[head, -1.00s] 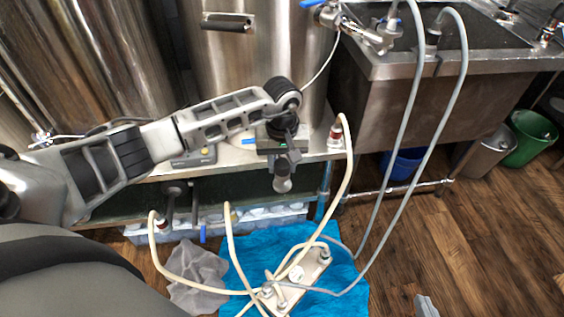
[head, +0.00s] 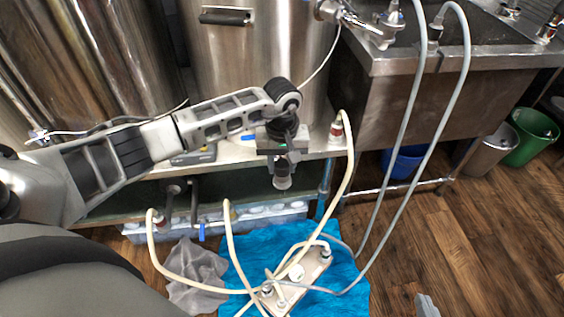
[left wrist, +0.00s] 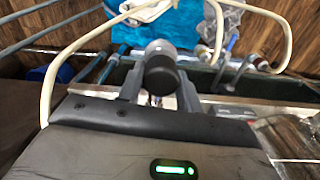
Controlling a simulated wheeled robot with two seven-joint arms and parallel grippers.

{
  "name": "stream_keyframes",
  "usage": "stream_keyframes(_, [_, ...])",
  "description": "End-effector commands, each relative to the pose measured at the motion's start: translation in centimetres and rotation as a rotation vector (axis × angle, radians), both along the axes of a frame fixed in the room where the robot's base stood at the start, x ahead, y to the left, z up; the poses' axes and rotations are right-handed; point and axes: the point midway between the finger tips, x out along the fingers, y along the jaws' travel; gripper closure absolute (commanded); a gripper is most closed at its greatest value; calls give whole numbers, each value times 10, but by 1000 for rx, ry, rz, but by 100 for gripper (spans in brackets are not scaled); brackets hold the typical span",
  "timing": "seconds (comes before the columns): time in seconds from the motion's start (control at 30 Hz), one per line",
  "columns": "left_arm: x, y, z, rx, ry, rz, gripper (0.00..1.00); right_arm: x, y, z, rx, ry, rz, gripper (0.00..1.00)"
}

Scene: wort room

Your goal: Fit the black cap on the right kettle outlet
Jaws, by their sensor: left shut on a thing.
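My left gripper (head: 282,168) is shut, pointing down in front of the right kettle (head: 262,65). It holds a short cylinder with a dark band and a greyish end, which I take to be the black cap (head: 282,182). In the left wrist view the cap (left wrist: 161,78) sits between the two fingers.
A steel sink (head: 440,60) stands at the right, with grey hoses hanging before it. A cream hose (head: 347,170) rises just right of my left gripper.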

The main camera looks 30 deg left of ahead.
Motion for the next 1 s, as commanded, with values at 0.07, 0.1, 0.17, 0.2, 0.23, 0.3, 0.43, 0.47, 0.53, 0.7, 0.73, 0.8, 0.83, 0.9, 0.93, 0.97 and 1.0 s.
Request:
stream_keyframes(0.07, [0, 0, -2, 0, 0, 1, 93, 0, 0, -2, 0, -1, 0, 100])
stream_keyframes(0.1, [0, 0, -3, 0, 0, 0, 93, 0, 0, -3, 0, -1, 0, 100])
stream_keyframes(0.17, [0, 0, -4, 0, 0, 0, 93, 0, 0, -4, 0, -2, 0, 100])
stream_keyframes(0.2, [0, 0, -5, 0, 0, 0, 93, 0, 0, -4, 0, -2, 0, 100])
stream_keyframes(0.23, [0, 0, -6, 0, 0, 0, 93, 0, 0, -5, 0, -2, 0, 100])
stream_keyframes(0.3, [0, 0, -7, 0, 0, 1, 93, 0, 0, -6, 0, -2, 0, 100])
stream_keyframes(0.43, [0, 0, -10, 1, 1, 1, 93, 0, 0, -9, 0, -2, 0, 100])
stream_keyframes(0.47, [0, 0, -10, 1, 0, 1, 93, 0, 0, -9, 0, -2, 0, 100])
stream_keyframes(0.53, [0, 0, -10, 1, -1, 1, 60, 0, 0, -9, 0, -1, 0, 100])
stream_keyframes(0.7, [0, 0, -10, 1, -1, 0, 40, 0, 0, -9, 0, -1, 0, 100])
stream_keyframes(0.73, [0, 0, -10, 1, -1, 0, 40, 0, 0, -9, 0, -1, 0, 100])
stream_keyframes(0.8, [0, 0, -10, 0, 0, 0, 40, 0, 0, -9, 0, -1, 0, 100])
stream_keyframes(0.83, [0, 0, -10, 1, 1, 0, 40, 0, 0, -9, 0, -1, 0, 100])
stream_keyframes(0.9, [0, 0, -10, 1, 1, 0, 40, 0, 0, -9, 0, -1, 0, 100])
stream_keyframes(0.93, [0, 0, -10, 1, 1, 0, 40, 0, 0, -9, 0, -1, 0, 100])
stream_keyframes(0.97, [0, 0, -10, 1, 1, 0, 40, 0, 0, -9, -1, -1, 0, 100])
stream_keyframes(1.0, [0, 0, -10, 1, 1, 0, 40, 0, 0, -9, -4, -2, 1, 100])
